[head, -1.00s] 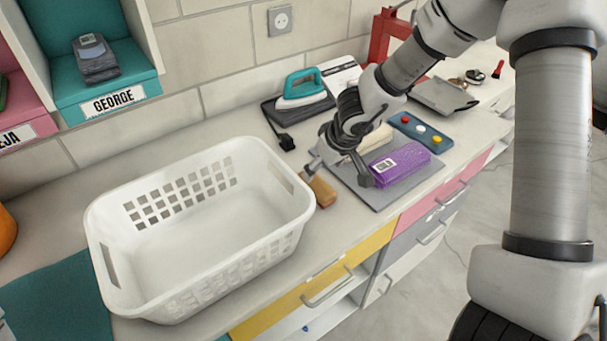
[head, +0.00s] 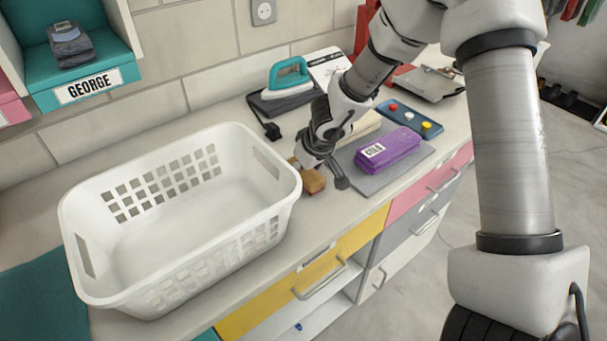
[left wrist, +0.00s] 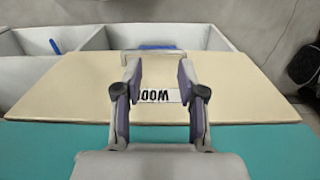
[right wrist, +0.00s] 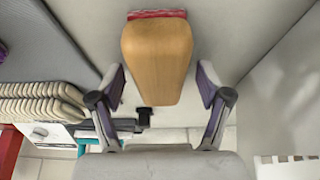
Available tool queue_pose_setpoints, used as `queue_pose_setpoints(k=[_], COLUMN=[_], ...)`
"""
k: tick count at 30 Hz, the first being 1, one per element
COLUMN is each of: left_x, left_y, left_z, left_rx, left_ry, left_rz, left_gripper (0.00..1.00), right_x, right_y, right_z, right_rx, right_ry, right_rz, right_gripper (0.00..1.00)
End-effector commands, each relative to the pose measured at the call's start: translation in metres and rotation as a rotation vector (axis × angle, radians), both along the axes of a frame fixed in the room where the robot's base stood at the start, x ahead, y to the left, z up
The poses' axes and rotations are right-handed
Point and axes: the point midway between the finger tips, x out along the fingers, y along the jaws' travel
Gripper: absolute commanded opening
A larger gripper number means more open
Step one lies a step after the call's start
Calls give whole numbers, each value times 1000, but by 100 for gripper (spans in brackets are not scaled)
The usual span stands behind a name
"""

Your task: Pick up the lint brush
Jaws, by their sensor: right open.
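The lint brush shows its wooden handle (right wrist: 157,58) and a red edge at its far end in the right wrist view. In the head view its brown handle (head: 312,182) lies on the counter between the white basket and the grey mat, partly hidden by my gripper. My right gripper (right wrist: 160,85) is open, with a finger on either side of the handle's near end and visible gaps between. In the head view my right gripper (head: 320,172) is right over the brush. My left gripper (left wrist: 159,82) is open and empty, facing a drawer front labelled WOOD.
The white basket (head: 95,285) stands close to the left of the brush. The purple pack (head: 388,150) lies on the grey mat (head: 375,190) to its right.

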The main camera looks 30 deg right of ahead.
Motion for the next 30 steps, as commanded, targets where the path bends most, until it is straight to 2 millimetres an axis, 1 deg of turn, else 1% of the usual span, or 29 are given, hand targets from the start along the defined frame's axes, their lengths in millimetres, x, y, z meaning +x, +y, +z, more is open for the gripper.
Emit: queue_pose_setpoints(k=[11,12,14,15,17,18,30], left_x=[0,0,0,0,0,0,0], left_y=[0,0,0,0,0,0,0], left_z=[0,0,0,0,0,0,0], left_rx=[0,0,0,0,0,0,0], left_ry=[0,0,0,0,0,0,0], left_rz=[0,0,0,0,0,0,0], left_gripper=[40,40,40,40,40,40,40], right_x=[0,0,0,0,0,0,0], right_y=[0,0,0,0,0,0,0], right_z=[-2,-2,-2,-2,-2,-2,-1], right_rx=[0,0,0,0,0,0,0], right_ry=[0,0,0,0,0,0,-1], right_rz=[0,0,0,0,0,0,-1], right_gripper=[77,70,49,35,13,10,10])
